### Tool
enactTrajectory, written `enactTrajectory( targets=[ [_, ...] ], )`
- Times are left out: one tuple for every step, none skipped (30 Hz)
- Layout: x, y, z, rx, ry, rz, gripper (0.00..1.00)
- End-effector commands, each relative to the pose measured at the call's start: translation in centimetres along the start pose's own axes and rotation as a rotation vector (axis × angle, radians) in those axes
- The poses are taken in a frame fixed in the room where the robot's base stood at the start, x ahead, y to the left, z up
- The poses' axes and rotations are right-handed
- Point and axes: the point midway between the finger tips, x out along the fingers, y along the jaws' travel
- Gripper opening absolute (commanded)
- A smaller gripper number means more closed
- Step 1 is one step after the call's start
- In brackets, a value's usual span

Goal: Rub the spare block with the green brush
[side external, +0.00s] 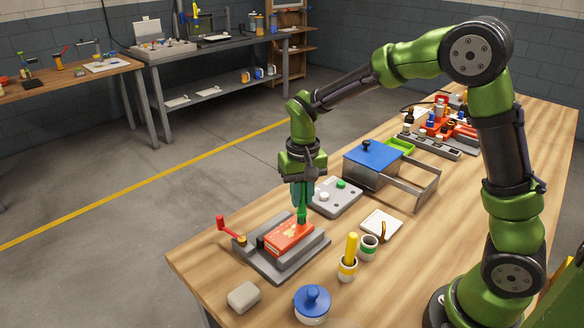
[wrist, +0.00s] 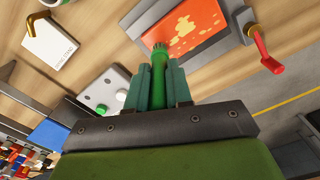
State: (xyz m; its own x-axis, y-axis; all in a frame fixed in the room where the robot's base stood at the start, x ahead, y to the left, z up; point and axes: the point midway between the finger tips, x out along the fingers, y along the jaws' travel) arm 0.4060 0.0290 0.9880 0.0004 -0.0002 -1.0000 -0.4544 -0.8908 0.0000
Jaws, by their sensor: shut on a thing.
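My gripper (side external: 302,194) is shut on the green brush (side external: 302,214), which points down with its bristles at the bottom. In the wrist view, the brush (wrist: 159,68) stands between the two teal fingers (wrist: 158,88). Its bristle end is at the near edge of a red block (wrist: 188,27) with yellow-orange patches. That red block (side external: 288,236) sits in a grey vise (side external: 268,267) with a red handle. I cannot tell whether the bristles touch it. A loose beige block (side external: 243,297) lies on the table in front of the vise.
A blue-lidded jar (side external: 312,303), a cup with a yellow-handled tool (side external: 348,268) and a green-banded cup (side external: 368,248) stand right of the vise. A grey button panel (side external: 338,198) and a blue-topped drawer box (side external: 373,160) lie behind. Table is clear at front left.

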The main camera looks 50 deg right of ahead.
Motion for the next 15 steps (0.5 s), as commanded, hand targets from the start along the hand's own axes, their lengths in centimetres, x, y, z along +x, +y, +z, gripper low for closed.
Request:
enactTrajectory(
  targets=[
    [-0.3, -0.6, 0.3, -0.005, 0.0, -0.002, 0.0],
    [-0.2, -0.9, 0.4, -0.005, 0.0, -0.001, 0.0],
    [-0.1, -1.2, 0.6, -0.004, -0.001, 0.0, 0.0],
    [0.1, -1.4, 0.7, -0.004, -0.001, 0.0, 0.0],
    [0.0, -1.7, 0.8, -0.004, 0.0, -0.001, 0.0],
    [0.1, -2.0, 1.0, -0.004, -0.001, 0.0, 0.0],
    [0.1, -2.3, 1.1, -0.004, -0.001, -0.001, 0.0],
    [0.0, -2.5, 1.3, -0.004, 0.0, -0.001, 0.0],
    [0.1, -2.8, 1.4, -0.004, 0.0, -0.001, 0.0],
    [0.1, -3.0, 1.5, -0.004, 0.0, -0.001, 0.0],
    [0.1, -3.3, 1.6, -0.003, 0.0, -0.001, 0.0],
    [0.1, -3.6, 1.8, -0.004, 0.0, -0.001, 0.0],
    [0.1, -3.9, 1.9, -0.005, 0.0, -0.001, 0.0],
    [0.1, -4.1, 2.1, -0.004, 0.0, -0.001, 0.0],
    [0.1, -4.4, 2.2, -0.004, 0.0, -0.001, 0.0]
  ],
)
